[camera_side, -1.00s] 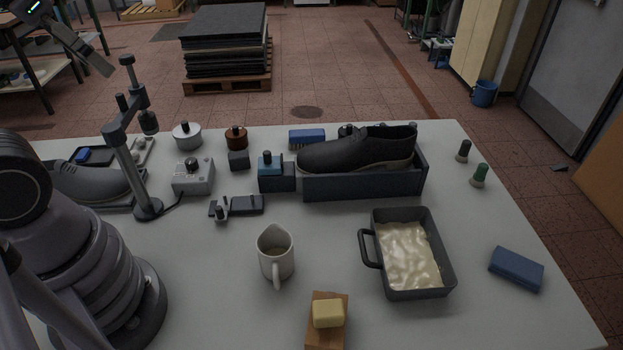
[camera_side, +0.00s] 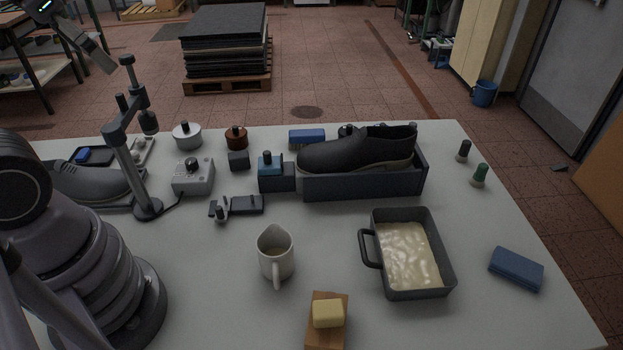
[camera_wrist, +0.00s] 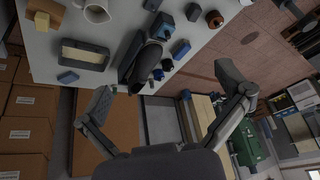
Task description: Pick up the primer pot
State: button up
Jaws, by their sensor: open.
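No label shows which vessel is the primer pot. Small lidded pots stand at the back of the bench: a brown pot with a dark knob (camera_side: 236,141), a silver one with a dark knob (camera_side: 187,139), and a squarish blue one with a dark top (camera_side: 268,168). The brown pot also shows in the wrist view (camera_wrist: 214,19). My gripper (camera_wrist: 172,92) is open with nothing between its fingers. It is high above the bench, and part of it shows at the upper left of the side view, well away from the pots.
A dark shoe (camera_side: 350,152) lies in a grey box beside the blue pot. A dark cube (camera_side: 239,160) sits close before the brown pot.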

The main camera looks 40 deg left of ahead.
aim_at(194, 134)
jog(key=w+a+f+m+g+y, duration=0.8)
jog(key=w+a+f, duration=0.5)
jog(key=w+a, duration=0.3)
jog(key=w+a+f+m+t+y, duration=0.1)
jog(key=w+f+m, duration=0.1)
jog(key=f, duration=0.5)
jog(key=w+a+f+m+t+y, duration=0.1)
jog(key=w+f+m+y, duration=0.1)
jog(key=f+m, duration=0.3)
jog(key=w+a+f+m+t+y, duration=0.1)
jog(key=w+a+f+m, duration=0.1)
jog(key=f, duration=0.7)
jog(key=shift+w+m+t+y, duration=0.4)
jog(key=shift+w+m, duration=0.4)
jog(key=shift+w, duration=0.25)
jog(key=x, duration=0.8)
jog(key=shift+f, duration=0.15)
jog(key=shift+x, duration=2.85)
jog(key=shift+s, duration=0.2)
jog(key=c, duration=1.1)
